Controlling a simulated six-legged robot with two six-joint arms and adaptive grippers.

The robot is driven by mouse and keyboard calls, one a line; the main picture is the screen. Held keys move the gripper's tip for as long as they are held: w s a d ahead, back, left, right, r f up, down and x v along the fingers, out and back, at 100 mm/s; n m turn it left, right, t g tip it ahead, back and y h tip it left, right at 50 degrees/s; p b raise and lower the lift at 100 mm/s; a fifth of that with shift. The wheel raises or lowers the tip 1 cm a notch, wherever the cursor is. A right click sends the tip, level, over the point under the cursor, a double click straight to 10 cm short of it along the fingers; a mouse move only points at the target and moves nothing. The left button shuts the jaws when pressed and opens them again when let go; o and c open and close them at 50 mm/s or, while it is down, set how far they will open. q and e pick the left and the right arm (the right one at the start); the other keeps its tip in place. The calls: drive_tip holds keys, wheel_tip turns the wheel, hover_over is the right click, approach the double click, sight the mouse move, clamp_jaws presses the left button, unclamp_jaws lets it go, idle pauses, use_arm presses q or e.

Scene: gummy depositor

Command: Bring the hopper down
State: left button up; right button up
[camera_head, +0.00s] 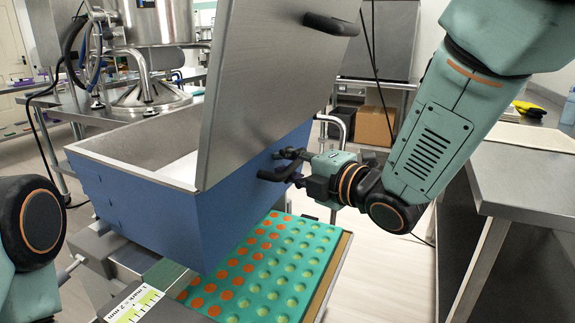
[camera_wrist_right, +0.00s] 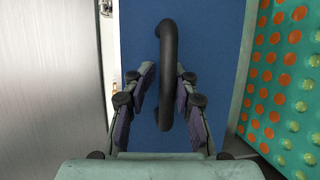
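The blue hopper (camera_head: 150,205) stands at the left of the head view, above the green mould tray (camera_head: 325,232). Its grey metal lid (camera_head: 265,85) is raised and steeply tilted, with a black handle (camera_head: 331,25) near its top. My right gripper (camera_head: 290,166) is at the hopper's right side, by a black side handle (camera_head: 272,176). In the right wrist view this handle (camera_wrist_right: 167,70) stands between the spread fingers, with visible space on the left; contact on the right is unclear. My left gripper is out of view.
The tray has orange-filled and unfilled round cavities. A grey metal table (camera_head: 530,165) stands to the right of my right arm. A steel vessel (camera_head: 158,22) is behind the hopper. A scale label (camera_head: 135,305) lies at the front. Bare floor shows between tray and table.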

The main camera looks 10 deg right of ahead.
drive_tip(key=shift+s+d, duration=0.1)
drive_tip(key=shift+s, duration=0.05)
drive_tip(key=v, duration=1.1)
drive_tip(key=shift+s, duration=0.25)
drive_tip(key=shift+d, duration=0.15)
